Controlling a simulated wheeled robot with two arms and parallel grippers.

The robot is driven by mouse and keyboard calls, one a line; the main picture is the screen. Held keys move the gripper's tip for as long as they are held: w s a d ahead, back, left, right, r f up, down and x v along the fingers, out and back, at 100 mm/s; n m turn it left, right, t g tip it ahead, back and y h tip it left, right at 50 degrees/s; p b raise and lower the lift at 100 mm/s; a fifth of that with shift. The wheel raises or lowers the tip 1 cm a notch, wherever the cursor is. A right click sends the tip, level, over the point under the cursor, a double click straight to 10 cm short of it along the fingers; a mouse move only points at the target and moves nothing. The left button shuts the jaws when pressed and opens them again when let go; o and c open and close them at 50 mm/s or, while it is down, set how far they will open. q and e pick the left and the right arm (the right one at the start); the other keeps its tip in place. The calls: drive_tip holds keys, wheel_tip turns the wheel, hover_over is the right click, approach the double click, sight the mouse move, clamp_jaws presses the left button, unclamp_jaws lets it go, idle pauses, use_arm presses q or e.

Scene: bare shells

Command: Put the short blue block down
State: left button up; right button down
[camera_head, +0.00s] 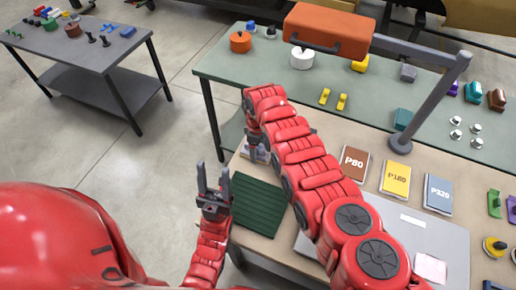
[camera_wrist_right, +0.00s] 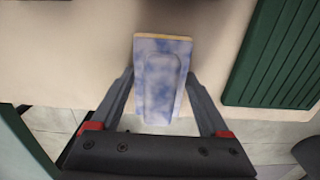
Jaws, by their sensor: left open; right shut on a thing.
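My right gripper (camera_wrist_right: 160,78) is shut on the short blue block (camera_wrist_right: 160,85), a mottled blue and white piece with a raised middle and a tan far edge. The fingers lie along its two sides. It is over the tan bench top (camera_wrist_right: 60,60); I cannot tell whether it touches. In the head view the right gripper (camera_head: 253,140) is mostly hidden by its own arm, and only a little of the block (camera_head: 259,154) shows beneath. My left gripper (camera_head: 213,178) is open and empty, pointing up, left of the green ribbed mat.
The green ribbed mat (camera_head: 258,205) lies close by. Sanding packs marked P80 (camera_head: 354,163), P180 (camera_head: 396,178) and P320 (camera_head: 438,193) lie right of my arm. A grey table (camera_head: 70,50) is far left.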

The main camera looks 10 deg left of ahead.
drive_tip(key=shift+f, duration=0.15)
unclamp_jaws()
wheel_tip(320, 180, up, 12)
drive_tip(key=p, duration=0.9)
drive_tip(key=shift+f+p, duration=0.2)
drive_tip(key=shift+p, duration=0.15)
drive_tip(key=shift+r, duration=0.45)
drive_tip(key=shift+f, duration=0.15)
